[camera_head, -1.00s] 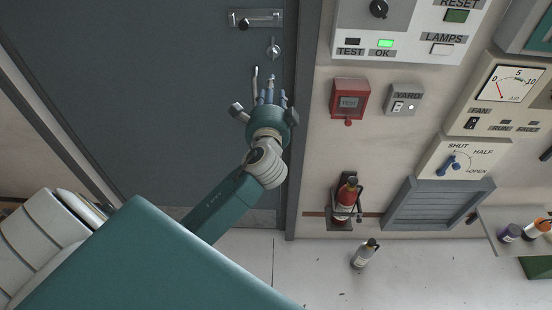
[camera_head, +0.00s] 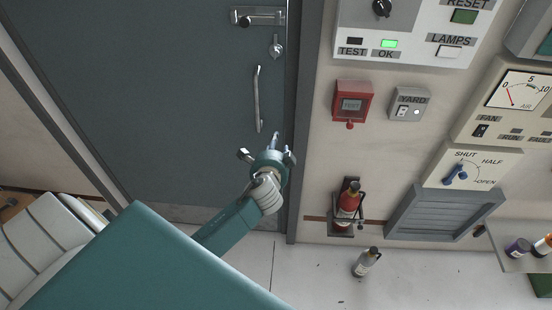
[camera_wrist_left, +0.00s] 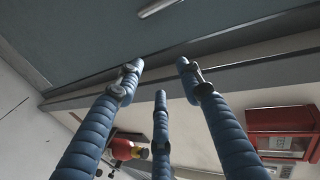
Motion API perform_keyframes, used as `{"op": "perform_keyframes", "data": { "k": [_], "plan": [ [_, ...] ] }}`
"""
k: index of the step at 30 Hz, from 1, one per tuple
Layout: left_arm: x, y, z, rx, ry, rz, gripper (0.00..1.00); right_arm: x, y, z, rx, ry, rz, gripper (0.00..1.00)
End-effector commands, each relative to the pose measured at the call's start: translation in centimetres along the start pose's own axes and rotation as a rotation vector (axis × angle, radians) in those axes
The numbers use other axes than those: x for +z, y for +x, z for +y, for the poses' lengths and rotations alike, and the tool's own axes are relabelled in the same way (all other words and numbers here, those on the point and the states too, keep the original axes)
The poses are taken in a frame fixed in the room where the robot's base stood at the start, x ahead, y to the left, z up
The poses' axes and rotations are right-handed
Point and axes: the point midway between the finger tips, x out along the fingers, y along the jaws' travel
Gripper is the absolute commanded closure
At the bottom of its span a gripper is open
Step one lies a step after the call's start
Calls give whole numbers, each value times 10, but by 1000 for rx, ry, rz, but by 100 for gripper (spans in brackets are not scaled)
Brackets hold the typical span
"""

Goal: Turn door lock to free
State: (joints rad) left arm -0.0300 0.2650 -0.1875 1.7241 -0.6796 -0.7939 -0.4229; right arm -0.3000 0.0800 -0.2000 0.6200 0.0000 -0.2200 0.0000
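The grey door (camera_head: 190,100) is closed in its frame. Near its right edge, at the top, is a silver plate (camera_head: 270,17) with a dark knob. Just below is a small round silver lock piece (camera_head: 276,46) with a short turn or key. Below that is a long vertical pull handle (camera_head: 258,98). My left gripper (camera_head: 277,143) is below the lock, near the handle's lower end, and touches neither. In the left wrist view, its blue fingers (camera_wrist_left: 159,82) are spread with nothing between them. A bit of the handle (camera_wrist_left: 158,7) shows at the top there. My right gripper is out of view.
Right of the door, the wall holds a red call box (camera_head: 352,102), a YARD switch (camera_head: 407,104), a fire extinguisher (camera_head: 347,203) and a SHUT/HALF/OPEN lever panel (camera_head: 470,166). A bottle (camera_head: 366,262) stands on the floor. The space before the door's upper part is clear.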

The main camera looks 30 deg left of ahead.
Motion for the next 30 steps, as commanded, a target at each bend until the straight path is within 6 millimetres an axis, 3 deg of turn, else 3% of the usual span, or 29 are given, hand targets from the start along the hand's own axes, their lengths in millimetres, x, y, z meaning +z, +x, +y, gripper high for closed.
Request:
{"op": "perform_keyframes", "data": {
  "k": [3, 9, 30],
  "plan": [
    [2, 3, 21, 33, -9, 2, 63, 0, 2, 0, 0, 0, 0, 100],
    [4, 6, 40, 63, -22, 5, 63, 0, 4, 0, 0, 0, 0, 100],
    [5, 7, 51, 81, -28, 5, 63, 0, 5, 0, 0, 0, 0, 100]
  ]
}}
